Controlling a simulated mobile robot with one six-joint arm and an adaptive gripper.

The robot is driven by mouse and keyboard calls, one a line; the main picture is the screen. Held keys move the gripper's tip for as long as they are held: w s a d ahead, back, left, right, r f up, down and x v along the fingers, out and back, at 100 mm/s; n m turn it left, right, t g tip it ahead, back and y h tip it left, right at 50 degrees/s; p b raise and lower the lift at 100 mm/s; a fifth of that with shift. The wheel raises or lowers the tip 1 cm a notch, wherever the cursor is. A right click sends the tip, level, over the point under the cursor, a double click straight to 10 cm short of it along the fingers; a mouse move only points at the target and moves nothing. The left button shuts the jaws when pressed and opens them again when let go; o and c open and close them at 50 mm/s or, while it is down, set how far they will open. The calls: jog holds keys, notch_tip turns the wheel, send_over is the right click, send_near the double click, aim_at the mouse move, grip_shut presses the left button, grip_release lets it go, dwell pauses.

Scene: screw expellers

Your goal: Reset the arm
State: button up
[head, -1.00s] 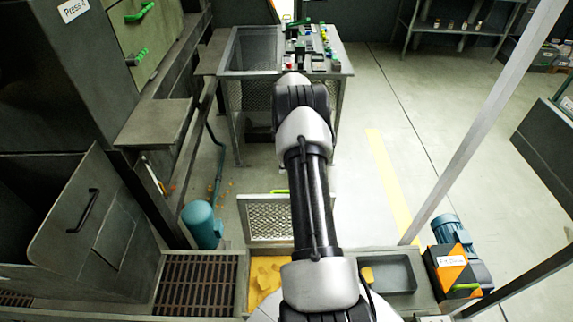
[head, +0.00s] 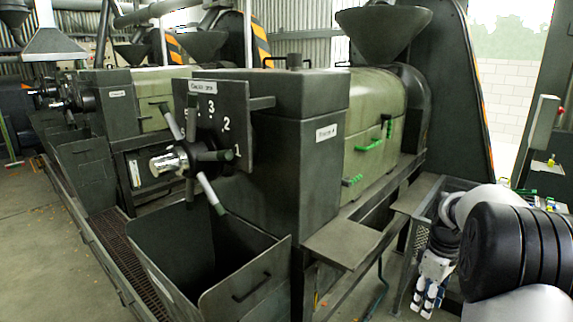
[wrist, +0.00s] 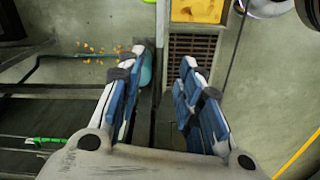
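My arm (head: 520,250) fills the right side of the head view, folded low beside the press. My gripper (head: 430,290) hangs at its lower end, fingers pointing down. In the wrist view my gripper (wrist: 163,58) shows two blue-padded fingers apart with nothing between them. It is open and empty. Beyond the fingers are a teal cylinder (wrist: 146,72), a slatted grate (wrist: 192,50) and a yellow tray area (wrist: 196,10).
The press (head: 300,150) with a numbered dial plate (head: 212,120) and spoked handwheel stands at the centre. An open bin (head: 240,290) is below it. A shelf plate (head: 342,242) juts out near my gripper. Free floor (head: 30,230) lies at left.

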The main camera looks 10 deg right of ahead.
jog(key=s+a+r+m+t, duration=0.1)
jog(key=s+a+r, duration=0.3)
jog(key=a+r, duration=0.3)
jog(key=s+a+r+m+t, duration=0.1)
jog(key=s+a+r, duration=0.35)
jog(key=a, duration=0.55)
jog(key=s+a+m+t, duration=0.2)
jog(key=s+a+m, duration=0.1)
jog(key=s+a, duration=0.8)
jog(key=s, duration=0.4)
jog(key=shift+s+a+f+m+t, duration=0.25)
jog(key=shift+s+f+m+t, duration=0.05)
jog(key=shift+s, duration=0.1)
jog(key=shift+d, duration=0.1)
